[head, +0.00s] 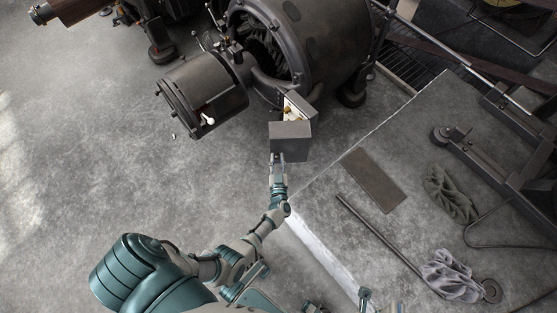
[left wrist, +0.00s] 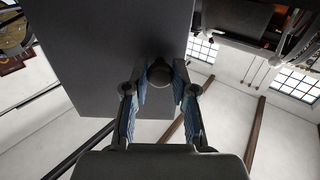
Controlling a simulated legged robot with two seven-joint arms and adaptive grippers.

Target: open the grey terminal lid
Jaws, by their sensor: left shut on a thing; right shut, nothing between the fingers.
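The grey terminal lid (head: 290,130) is a flat plate on the terminal box (head: 306,112) at the front of the big dynamo. It stands partly open, and a pale inside with brass-coloured parts shows through the gap behind it. My left gripper (head: 278,160) is at the lid's lower edge. In the left wrist view my left gripper (left wrist: 160,85) is shut on a round dark knob (left wrist: 160,70) on the lid, whose grey face (left wrist: 100,55) fills the upper left. My right gripper (head: 365,294) seems to show at the bottom edge, small, away from the lid.
The dynamo body (head: 335,45) rises behind the box. A dark cylinder (head: 203,92) with a white-knobbed handle stands to its left. A stone slab (head: 375,130) at right carries a flat plate (head: 373,180), a rod (head: 385,240) and rags (head: 450,195). The floor at left is clear.

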